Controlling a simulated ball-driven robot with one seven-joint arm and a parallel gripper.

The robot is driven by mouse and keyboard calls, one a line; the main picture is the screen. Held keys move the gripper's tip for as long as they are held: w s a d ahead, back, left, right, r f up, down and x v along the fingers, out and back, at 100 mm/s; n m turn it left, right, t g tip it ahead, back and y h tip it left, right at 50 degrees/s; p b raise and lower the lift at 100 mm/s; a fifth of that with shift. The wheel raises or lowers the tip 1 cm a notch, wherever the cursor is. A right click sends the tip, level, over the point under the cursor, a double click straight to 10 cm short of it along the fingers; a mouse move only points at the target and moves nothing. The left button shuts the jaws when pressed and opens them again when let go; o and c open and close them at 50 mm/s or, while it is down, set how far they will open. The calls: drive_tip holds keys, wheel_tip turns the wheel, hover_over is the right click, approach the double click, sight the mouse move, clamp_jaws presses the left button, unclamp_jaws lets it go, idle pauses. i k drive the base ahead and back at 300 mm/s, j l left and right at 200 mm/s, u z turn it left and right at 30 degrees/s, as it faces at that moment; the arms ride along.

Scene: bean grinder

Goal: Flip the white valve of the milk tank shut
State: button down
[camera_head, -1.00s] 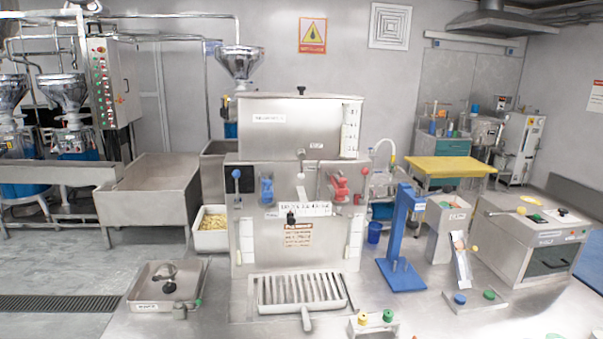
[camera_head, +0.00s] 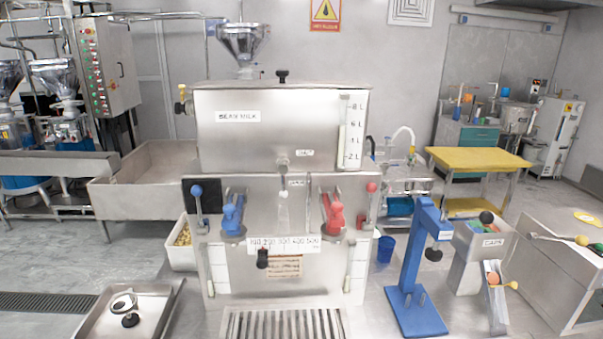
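The milk tank (camera_head: 250,132) is a steel box labelled "BEAN MILK", with a litre scale on its right front. A small pale valve knob (camera_head: 283,160), which looks like the white valve, sits at the tank's bottom middle. A narrow pale tube (camera_head: 284,208) is below it. I cannot tell whether this valve is open or shut. A blue valve (camera_head: 232,212) is lower left of it and a red valve (camera_head: 333,214) lower right. My gripper is not in view.
A numbered scale with a black knob (camera_head: 262,258) is below the valves. Upright levers with a blue ball (camera_head: 197,190) and a red ball (camera_head: 371,187) flank them. A blue press stand (camera_head: 410,270) stands to the right. A slatted tray (camera_head: 284,325) lies in front.

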sight(283, 185)
drive_tip(key=i+l, duration=0.65)
drive_tip(key=i, duration=0.25)
